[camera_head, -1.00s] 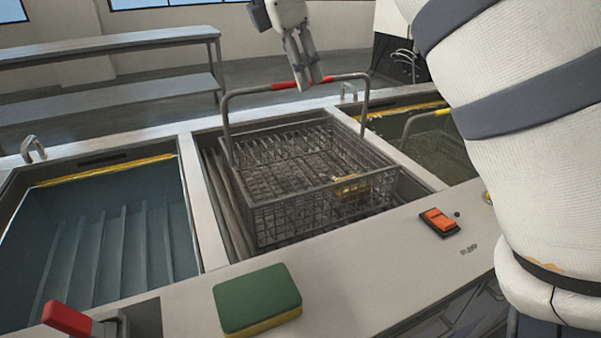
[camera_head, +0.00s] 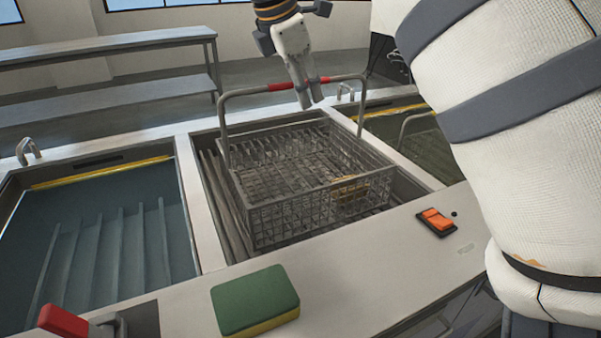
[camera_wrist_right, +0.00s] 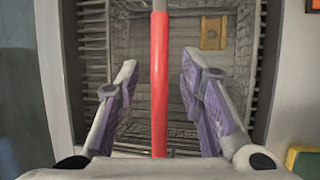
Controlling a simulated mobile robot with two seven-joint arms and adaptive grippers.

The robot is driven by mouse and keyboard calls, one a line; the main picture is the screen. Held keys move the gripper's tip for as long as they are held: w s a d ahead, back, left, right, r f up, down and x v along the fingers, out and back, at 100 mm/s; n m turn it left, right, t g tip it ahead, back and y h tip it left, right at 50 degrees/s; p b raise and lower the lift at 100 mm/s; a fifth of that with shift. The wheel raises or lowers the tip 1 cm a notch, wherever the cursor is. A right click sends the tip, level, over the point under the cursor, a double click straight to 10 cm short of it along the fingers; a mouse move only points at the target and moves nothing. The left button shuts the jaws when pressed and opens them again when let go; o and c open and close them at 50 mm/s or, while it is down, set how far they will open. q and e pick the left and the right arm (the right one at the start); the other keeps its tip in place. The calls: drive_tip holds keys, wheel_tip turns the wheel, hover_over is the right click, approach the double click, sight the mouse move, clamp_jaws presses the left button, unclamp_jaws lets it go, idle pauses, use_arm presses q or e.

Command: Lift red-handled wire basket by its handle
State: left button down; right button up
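The wire basket (camera_head: 320,210) sits in the middle tank opening, and a yellow-brown part (camera_head: 350,191) lies inside it. Its tall grey handle has a red grip (camera_head: 281,87) at the top. My right gripper (camera_head: 312,102) reaches down at the handle's top bar, hiding the middle of it. In the right wrist view the red grip (camera_wrist_right: 159,85) runs between the two fingers of my right gripper (camera_wrist_right: 158,85). The fingers are apart, with clear gaps on both sides of the grip. My left gripper is not in view.
A water-filled tank (camera_head: 110,240) lies left and another tank (camera_head: 415,140) right. A green-and-yellow sponge (camera_head: 255,300), an orange switch (camera_head: 436,219) and a red-handled lever (camera_head: 62,321) are along the front ledge. An empty grey shelf (camera_head: 110,85) stands behind.

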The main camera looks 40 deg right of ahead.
drive_tip(key=shift+f, duration=0.1)
idle(0.3)
clamp_jaws()
